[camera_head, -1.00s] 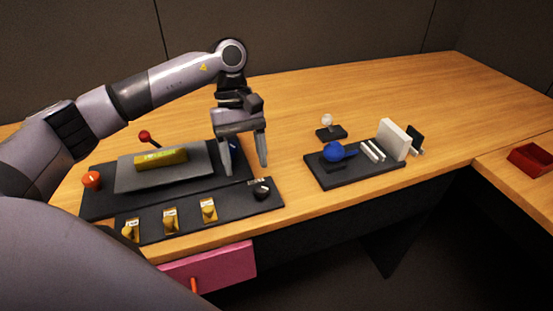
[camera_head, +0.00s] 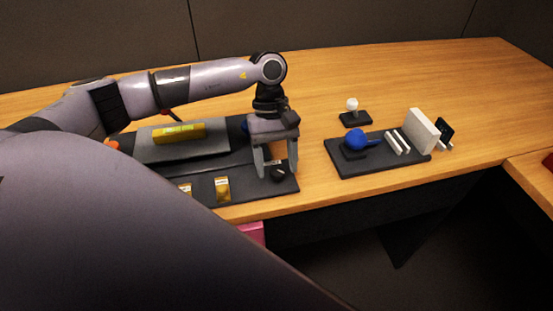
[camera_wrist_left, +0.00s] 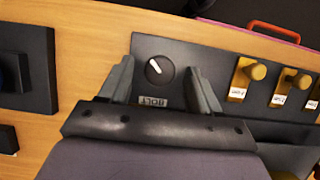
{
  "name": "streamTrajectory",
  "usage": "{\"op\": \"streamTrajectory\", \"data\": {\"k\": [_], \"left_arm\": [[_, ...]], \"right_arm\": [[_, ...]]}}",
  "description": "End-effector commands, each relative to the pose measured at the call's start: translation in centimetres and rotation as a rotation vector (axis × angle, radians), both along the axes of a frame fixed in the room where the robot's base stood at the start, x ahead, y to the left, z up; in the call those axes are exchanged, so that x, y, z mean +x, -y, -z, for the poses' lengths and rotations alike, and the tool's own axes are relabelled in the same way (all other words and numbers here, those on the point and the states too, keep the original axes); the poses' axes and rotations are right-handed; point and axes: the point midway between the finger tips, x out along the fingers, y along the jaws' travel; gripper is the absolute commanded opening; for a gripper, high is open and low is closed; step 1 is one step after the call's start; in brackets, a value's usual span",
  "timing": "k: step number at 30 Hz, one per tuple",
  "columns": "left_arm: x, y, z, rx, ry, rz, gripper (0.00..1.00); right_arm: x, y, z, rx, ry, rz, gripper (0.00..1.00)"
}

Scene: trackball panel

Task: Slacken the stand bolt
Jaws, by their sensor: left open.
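The stand bolt is a round black knob (camera_head: 279,174) with a white pointer line, at the right end of the dark panel (camera_head: 246,200). In the left wrist view the knob (camera_wrist_left: 160,69) has a plate reading BOLT (camera_wrist_left: 153,102) beside it, and its pointer is slanted. My left gripper (camera_head: 276,171) is open, pointing down at the knob. In the left wrist view the left gripper's fingers (camera_wrist_left: 162,85) appear on either side of the knob, with gaps; contact is not visible. My right gripper is not in view.
Yellow switches with labels (camera_head: 222,188) line the panel's front, left of the knob. A grey slab with a yellow bar (camera_head: 180,132) lies behind. A black tray with a blue ball (camera_head: 356,139) stands to the right. A pink drawer (camera_head: 250,233) is below the table edge.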

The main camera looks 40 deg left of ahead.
Motion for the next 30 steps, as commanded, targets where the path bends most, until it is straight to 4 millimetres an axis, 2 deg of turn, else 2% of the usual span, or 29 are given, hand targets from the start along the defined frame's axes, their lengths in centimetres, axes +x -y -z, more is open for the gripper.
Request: {"op": "streamTrajectory", "data": {"k": [4,5,9,10,20,30], "left_arm": [[0.0,0.0,0.0,0.000,0.000,0.001,0.63],[0.0,0.0,0.0,0.000,0.000,0.001,0.57],[0.0,0.0,0.0,0.000,0.000,0.001,0.11],[0.0,0.0,0.0,0.000,0.000,0.001,0.07],[0.0,0.0,0.1,0.000,0.000,-0.035,0.07],[-0.2,-0.2,0.2,0.000,0.002,-0.253,0.07]], "right_arm": [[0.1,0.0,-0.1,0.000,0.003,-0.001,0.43],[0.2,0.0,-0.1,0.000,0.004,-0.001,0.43],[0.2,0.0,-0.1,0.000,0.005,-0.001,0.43],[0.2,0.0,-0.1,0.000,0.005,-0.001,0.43],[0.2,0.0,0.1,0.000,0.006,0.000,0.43],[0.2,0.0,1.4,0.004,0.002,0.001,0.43]]}}
